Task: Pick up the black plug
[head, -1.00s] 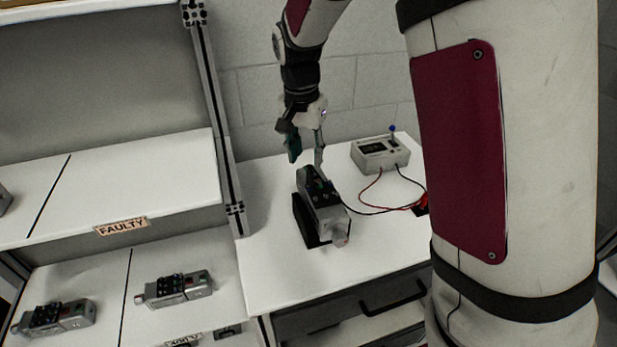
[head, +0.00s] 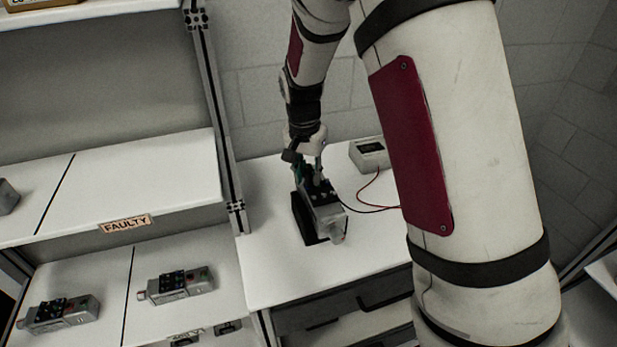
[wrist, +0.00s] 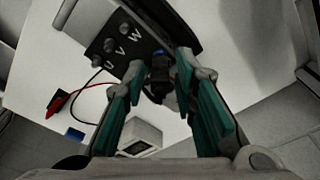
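A grey servo unit (head: 325,214) with a black connector top stands on a black base (head: 303,222) on the white table. In the wrist view its black face (wrist: 112,38) carries the letters U, V and W. A dark plug-like part (wrist: 159,78) sticks out beside the face, between my fingers; I take it for the black plug. My gripper (wrist: 160,68) has teal-padded fingers spread on either side of it, with gaps showing. In the head view my gripper (head: 308,168) is down at the top of the servo, and the plug cannot be made out there.
A white test box (head: 369,153) stands behind, partly hidden by my arm, with red and black wires. A red clip (wrist: 58,101) shows in the wrist view. Shelves at left hold more servo units (head: 176,285) and a FAULTY label (head: 125,224). The front table area is clear.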

